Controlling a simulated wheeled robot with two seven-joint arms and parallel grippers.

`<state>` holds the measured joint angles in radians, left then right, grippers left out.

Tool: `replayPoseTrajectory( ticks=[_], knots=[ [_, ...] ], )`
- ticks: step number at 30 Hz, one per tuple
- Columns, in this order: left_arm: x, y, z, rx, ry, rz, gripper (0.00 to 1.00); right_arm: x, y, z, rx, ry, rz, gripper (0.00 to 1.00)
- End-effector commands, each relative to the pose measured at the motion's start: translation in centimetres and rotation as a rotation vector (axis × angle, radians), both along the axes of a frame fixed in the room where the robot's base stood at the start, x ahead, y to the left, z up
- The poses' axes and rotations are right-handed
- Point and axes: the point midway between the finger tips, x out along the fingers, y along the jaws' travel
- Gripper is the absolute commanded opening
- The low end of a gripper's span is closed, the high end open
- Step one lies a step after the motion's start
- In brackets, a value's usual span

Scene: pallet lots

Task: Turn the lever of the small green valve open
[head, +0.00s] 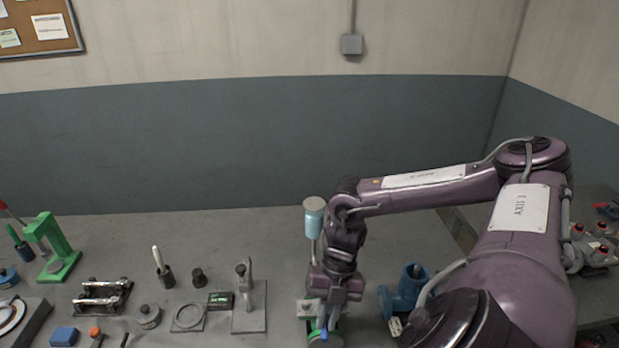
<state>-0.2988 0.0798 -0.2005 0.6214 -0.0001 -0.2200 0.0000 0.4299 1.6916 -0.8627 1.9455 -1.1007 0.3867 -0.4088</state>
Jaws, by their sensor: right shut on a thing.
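My right gripper (328,318) points down at the front of the bench, at the bottom edge of the head view. How far the lever is turned cannot be told from here. My left gripper is out of view.
A larger blue valve body (409,286) stands just right of my right gripper. A light blue capped cylinder (314,218) stands behind it. A grey stand (248,318), a green press (52,248) and several small parts lie to the left. The bench's back is clear.

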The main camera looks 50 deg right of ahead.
Motion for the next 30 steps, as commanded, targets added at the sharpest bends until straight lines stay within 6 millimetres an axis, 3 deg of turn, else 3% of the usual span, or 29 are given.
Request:
replayPoseTrajectory(
  ticks=[18,19,24,30],
  knots=[
    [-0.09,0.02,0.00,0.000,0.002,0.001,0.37,-0.80,-0.77,0.03,-0.001,-0.003,0.024,0.00],
    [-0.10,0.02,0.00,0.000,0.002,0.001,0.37,-0.80,-0.77,0.03,-0.001,-0.003,0.024,0.14],
    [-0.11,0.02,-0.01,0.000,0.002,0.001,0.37,-0.82,-0.76,0.01,-0.001,-0.002,0.024,0.35],
    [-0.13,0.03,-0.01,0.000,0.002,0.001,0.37,-0.84,-0.74,-0.01,-0.001,-0.001,0.024,0.35]
  ],
)
